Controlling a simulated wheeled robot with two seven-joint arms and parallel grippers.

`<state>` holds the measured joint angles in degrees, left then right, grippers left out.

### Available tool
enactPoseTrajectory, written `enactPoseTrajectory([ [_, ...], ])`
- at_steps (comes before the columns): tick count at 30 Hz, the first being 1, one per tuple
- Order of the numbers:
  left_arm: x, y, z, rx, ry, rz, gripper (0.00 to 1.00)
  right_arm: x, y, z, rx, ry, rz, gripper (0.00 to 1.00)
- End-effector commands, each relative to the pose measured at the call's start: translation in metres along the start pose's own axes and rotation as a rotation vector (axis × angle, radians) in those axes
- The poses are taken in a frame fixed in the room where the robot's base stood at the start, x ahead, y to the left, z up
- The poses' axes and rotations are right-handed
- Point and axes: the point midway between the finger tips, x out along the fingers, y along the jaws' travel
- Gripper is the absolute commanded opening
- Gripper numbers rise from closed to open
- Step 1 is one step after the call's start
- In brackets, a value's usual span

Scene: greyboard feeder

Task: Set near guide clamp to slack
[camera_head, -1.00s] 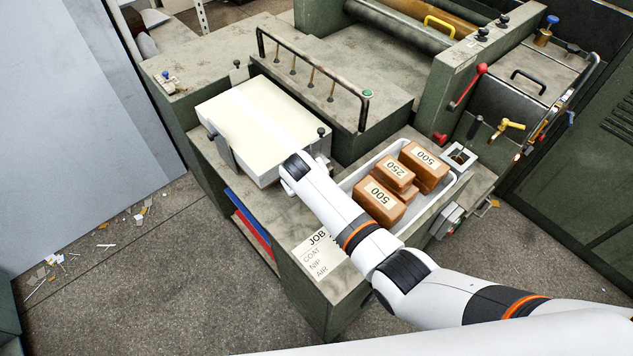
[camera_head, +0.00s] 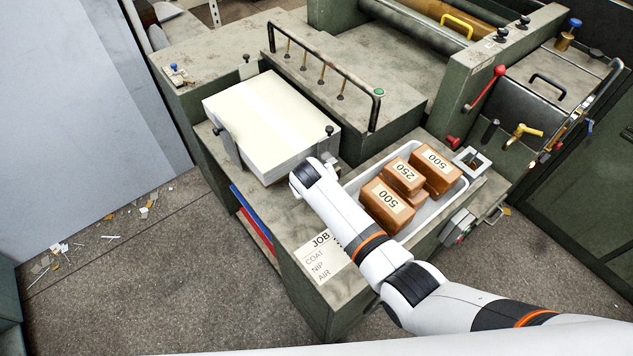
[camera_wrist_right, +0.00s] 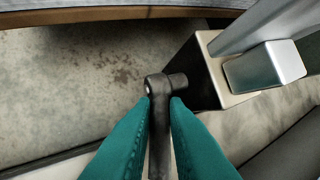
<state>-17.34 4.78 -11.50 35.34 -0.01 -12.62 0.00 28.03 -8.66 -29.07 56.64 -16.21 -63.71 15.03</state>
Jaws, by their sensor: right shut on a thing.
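In the right wrist view, the two teal fingers of my right gripper (camera_wrist_right: 161,106) are shut on the black clamp lever (camera_wrist_right: 157,86), one on each side of its arm. The lever's round pivot end joins a short black stub running into a dark block with a pale face (camera_wrist_right: 218,84). A grey metal bar and a bright square block sit on that block. In the head view my right wrist reaches to the near corner of the paper stack (camera_head: 262,112) and hides the fingers and lever. A black knob (camera_head: 329,130) shows just beyond. My left gripper is not in view.
A white tray (camera_head: 462,187) with brown weights, marked 500 and 250, stands right of my arm. A job card (camera_head: 318,258) lies on the table at the front. A dark rail (camera_head: 330,68) runs behind the stack. Another guide plate (camera_head: 228,145) stands at the stack's left.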

Motion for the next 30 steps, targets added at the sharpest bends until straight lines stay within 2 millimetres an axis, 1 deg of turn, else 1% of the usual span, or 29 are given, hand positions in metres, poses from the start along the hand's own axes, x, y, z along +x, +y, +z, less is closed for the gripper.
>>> enactPoseTrajectory([
  [1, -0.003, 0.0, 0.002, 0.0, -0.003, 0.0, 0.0, 0.0, 0.0, -0.003, 0.01, -0.023, 0.005, 0.0],
  [4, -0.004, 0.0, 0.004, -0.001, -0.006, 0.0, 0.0, 0.0, 0.0, -0.003, 0.023, -0.055, 0.011, 0.0],
  [11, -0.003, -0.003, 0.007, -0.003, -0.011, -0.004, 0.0, 0.001, 0.0, -0.003, 0.024, -0.057, 0.011, 0.0],
  [12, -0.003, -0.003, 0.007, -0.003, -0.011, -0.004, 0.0, 0.001, 0.0, -0.003, 0.024, -0.057, 0.011, 0.15],
  [14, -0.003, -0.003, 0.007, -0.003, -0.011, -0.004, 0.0, 0.001, 0.0, -0.003, 0.024, -0.057, 0.011, 0.25],
  [15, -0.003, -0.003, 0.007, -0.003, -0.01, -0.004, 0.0, 0.001, 0.0, -0.003, 0.023, -0.057, 0.011, 0.31],
  [16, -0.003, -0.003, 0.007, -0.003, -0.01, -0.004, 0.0, 0.001, 0.0, -0.003, 0.023, -0.057, 0.011, 0.35],
  [25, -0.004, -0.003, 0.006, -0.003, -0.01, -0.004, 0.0, -0.001, 0.0, -0.002, 0.023, -0.057, 0.01, 0.35],
  [28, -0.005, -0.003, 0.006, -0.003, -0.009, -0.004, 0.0, -0.007, 0.0, -0.003, 0.023, -0.058, 0.011, 0.35],
  [30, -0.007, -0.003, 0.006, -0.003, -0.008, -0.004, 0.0, -0.015, 0.0, -0.003, 0.023, -0.058, 0.011, 0.35],
])
